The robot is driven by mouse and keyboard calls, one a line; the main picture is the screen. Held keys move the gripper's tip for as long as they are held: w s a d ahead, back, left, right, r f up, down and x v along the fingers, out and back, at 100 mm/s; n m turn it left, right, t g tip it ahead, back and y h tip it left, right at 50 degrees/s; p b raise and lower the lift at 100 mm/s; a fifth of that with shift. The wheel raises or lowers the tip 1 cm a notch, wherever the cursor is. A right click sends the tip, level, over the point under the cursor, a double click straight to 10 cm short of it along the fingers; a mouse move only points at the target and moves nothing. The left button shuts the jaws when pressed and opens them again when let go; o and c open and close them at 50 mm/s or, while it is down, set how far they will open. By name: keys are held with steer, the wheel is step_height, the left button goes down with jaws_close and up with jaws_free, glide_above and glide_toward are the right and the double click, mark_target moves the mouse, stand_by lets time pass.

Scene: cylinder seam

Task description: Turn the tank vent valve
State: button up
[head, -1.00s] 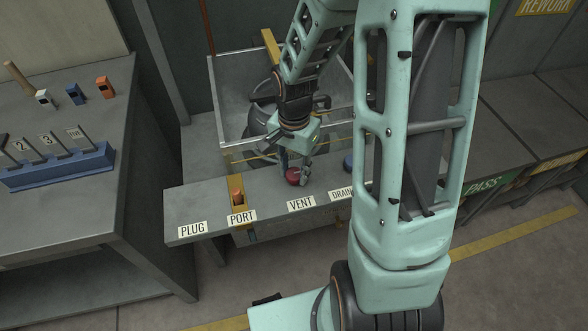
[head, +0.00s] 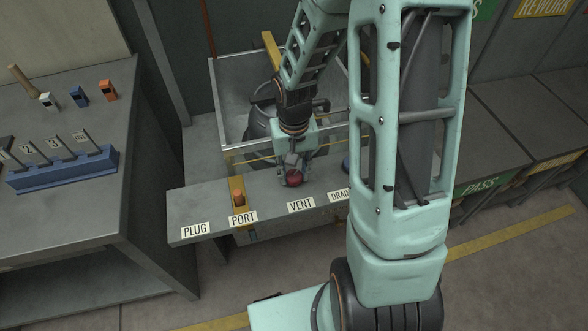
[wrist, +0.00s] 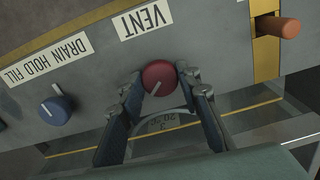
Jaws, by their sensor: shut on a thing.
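The vent valve is a round red knob (head: 293,178) on the grey panel ledge (head: 208,208), behind the VENT label (head: 301,205). In the wrist view the red knob (wrist: 159,77) shows a pale pointer line slanting to the lower left. My gripper (head: 294,174) reaches down over the knob. In the wrist view my gripper's (wrist: 160,88) two dark fingers stand on either side of the knob, shut on it. The far side of the knob is clear in the wrist view.
A blue drain knob (wrist: 56,110) sits beside the vent knob. An orange plug-like part (head: 238,197) stands at PORT on a yellow strip. A glass-walled tank enclosure (head: 226,104) is behind the ledge. A bench with a blue rack (head: 62,171) stands at left.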

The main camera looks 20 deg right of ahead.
mark_target(294, 175)
steer(key=n+p, duration=0.2)
steer(key=n, duration=0.3)
steer(key=shift+r+n, duration=0.15)
steer(key=shift+n, duration=0.15)
steer(key=shift+n+p, duration=0.8)
steer(key=shift+n, duration=1.3)
steer(key=shift+w, duration=0.1)
steer(key=o, duration=1.1)
step_height(294, 175, up, 12)
steer(key=shift+f, duration=0.1)
